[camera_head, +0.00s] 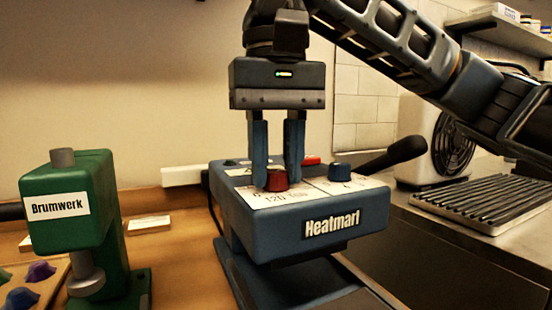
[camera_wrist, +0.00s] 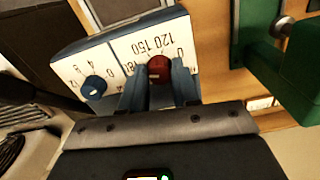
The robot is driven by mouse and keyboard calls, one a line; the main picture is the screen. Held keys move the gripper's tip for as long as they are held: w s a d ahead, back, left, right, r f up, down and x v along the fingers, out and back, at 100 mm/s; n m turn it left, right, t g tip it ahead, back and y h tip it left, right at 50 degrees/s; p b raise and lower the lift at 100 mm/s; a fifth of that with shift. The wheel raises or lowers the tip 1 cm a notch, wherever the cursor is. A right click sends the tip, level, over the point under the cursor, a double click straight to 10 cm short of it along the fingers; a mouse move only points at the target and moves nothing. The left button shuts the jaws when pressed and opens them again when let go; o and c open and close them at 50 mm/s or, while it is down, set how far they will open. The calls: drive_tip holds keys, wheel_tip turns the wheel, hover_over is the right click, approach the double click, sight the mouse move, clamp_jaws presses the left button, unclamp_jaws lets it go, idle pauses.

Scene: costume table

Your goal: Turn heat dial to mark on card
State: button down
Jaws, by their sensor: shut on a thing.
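The blue Heatmarl press (camera_head: 320,222) stands on the table in the middle of the head view. Its white top panel (camera_wrist: 112,62) carries printed numbers, with 120 and 150 readable near the red dial. The red heat dial (camera_head: 277,181) is between the fingers of my gripper (camera_head: 277,185), which points straight down and is shut on it. In the wrist view the red dial (camera_wrist: 159,69) sits between both blue fingertips (camera_wrist: 159,78). A blue dial (camera_head: 340,171) is beside it on the panel, also seen in the wrist view (camera_wrist: 95,87). I cannot make out the dial's pointer or a card with a mark.
A green Brumwerk press (camera_head: 75,205) stands at the left. A tray with coloured pieces (camera_head: 38,285) is at the lower left. The Heatmarl's black handle (camera_head: 395,155) sticks out right, near a ribbed metal rack (camera_head: 490,200).

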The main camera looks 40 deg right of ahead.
sight(276, 171)
drive_tip(key=c, duration=0.8)
unclamp_jaws()
wheel_tip(276, 171, up, 8)
drive_tip(key=shift+f+p, duration=0.1)
drive_tip(key=shift+p, duration=0.65)
